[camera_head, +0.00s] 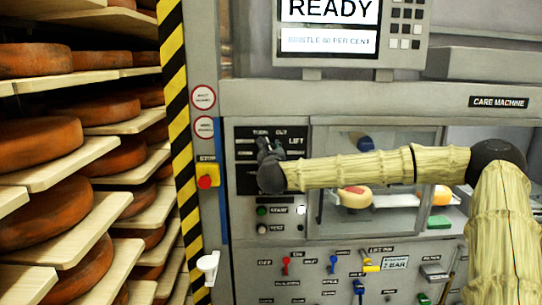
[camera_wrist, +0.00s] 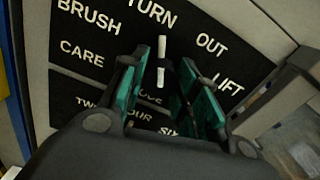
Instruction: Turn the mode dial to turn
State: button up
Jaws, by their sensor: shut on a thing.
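The mode dial (camera_wrist: 161,70) shows in the wrist view as a dark knob with a white pointer line. The line points up, at the right end of the word TURN (camera_wrist: 152,12). BRUSH and CARE lie to the left, OUT and LIFT to the right. My gripper (camera_wrist: 160,82) has its green-padded fingers on both sides of the knob and is shut on it. In the head view my gripper (camera_head: 268,146) is at the dark dial panel (camera_head: 245,175) and hides the dial.
A red stop button (camera_head: 205,182) is to the left. A glazed chamber holds a cheese (camera_head: 355,197) behind my arm. Shelves of cheese wheels (camera_head: 40,143) stand at far left.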

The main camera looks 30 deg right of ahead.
jog(key=shift+r, duration=0.1)
jog(key=o, duration=1)
jog(key=shift+s, duration=0.1)
jog(key=v, duration=1.2)
